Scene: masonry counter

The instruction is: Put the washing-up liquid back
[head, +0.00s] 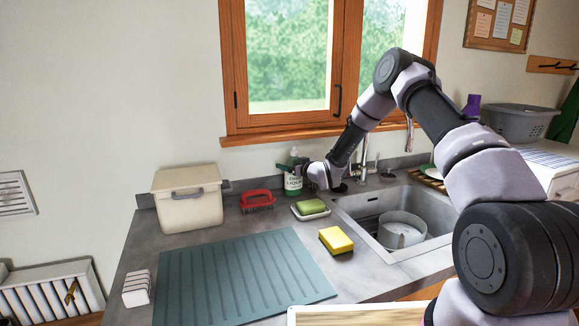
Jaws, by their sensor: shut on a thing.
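The washing-up liquid (292,184) is a green bottle with a white label and a pale top. It stands upright at the back of the counter, left of the sink and below the window. My gripper (304,170) reaches it from the right and is shut on it. The fingers are small in this view and partly merge with the bottle. Whether the bottle's base touches the counter is hard to tell.
Close by are a red brush (257,199), a green soap bar (311,206) on a white dish, and a yellow sponge (336,240). A cream lidded bin (190,204) stands left. The sink (367,206) holds a round tub (402,230). The ribbed mat (235,275) is bare.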

